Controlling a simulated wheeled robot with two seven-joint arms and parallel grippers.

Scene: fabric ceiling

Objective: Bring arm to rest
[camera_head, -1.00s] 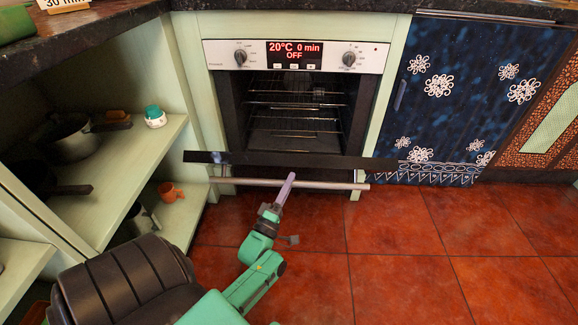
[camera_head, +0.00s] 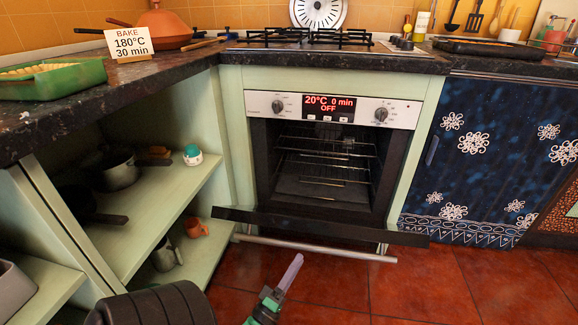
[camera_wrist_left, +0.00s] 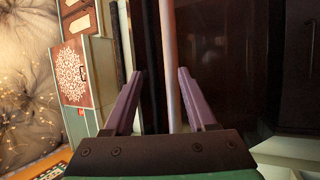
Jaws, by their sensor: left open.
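My left gripper (camera_head: 290,274) shows at the bottom middle of the head view, on its green arm. Its purple fingertips end just below the oven door's handle bar (camera_head: 340,252) in the picture. In the left wrist view the two purple fingers (camera_wrist_left: 160,74) are spread apart with nothing gripped. A pale bar (camera_wrist_left: 167,50) runs through the gap between them in that picture; whether it lies between or beyond the fingers I cannot tell. The oven (camera_head: 325,165) has its door (camera_head: 320,226) swung down, and its racks are visible. My right gripper is not in view.
Open shelves (camera_head: 165,200) with pots stand at the left. Above them a counter (camera_head: 165,72) holds a green dish (camera_head: 60,80) and a sign (camera_head: 130,43). A blue patterned cabinet (camera_head: 480,155) stands at the right. The red tiled floor (camera_head: 430,295) in front is clear.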

